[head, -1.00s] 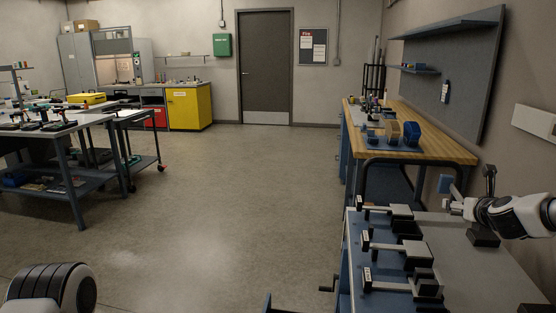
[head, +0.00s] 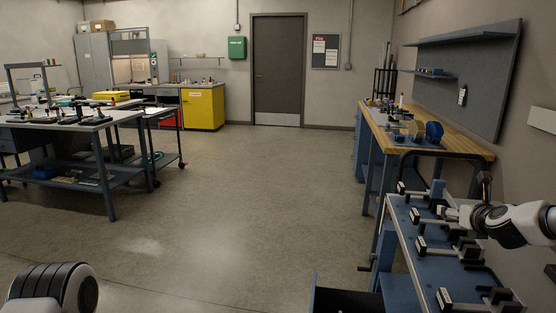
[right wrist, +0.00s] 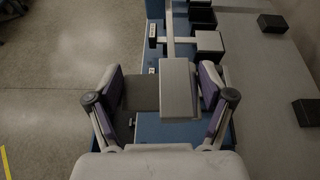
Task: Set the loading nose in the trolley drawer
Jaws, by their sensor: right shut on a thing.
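My right gripper (head: 452,214) is above the near part of the trolley (head: 420,268) at the right of the head view. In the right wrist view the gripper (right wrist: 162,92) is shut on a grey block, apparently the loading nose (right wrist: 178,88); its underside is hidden. The trolley drawer (head: 342,299) stands pulled out at the bottom of the head view, dark inside and cut off by the frame edge. The gripper is above and to the right of the drawer, apart from it. My left gripper is out of view; only part of the left arm shows.
Several bar-shaped fixtures with black ends (head: 434,246) line the trolley top. A crank handle (head: 364,268) sticks out beside the drawer. A wooden bench (head: 460,147) stands behind the trolley. Open floor (head: 240,220) lies to the left.

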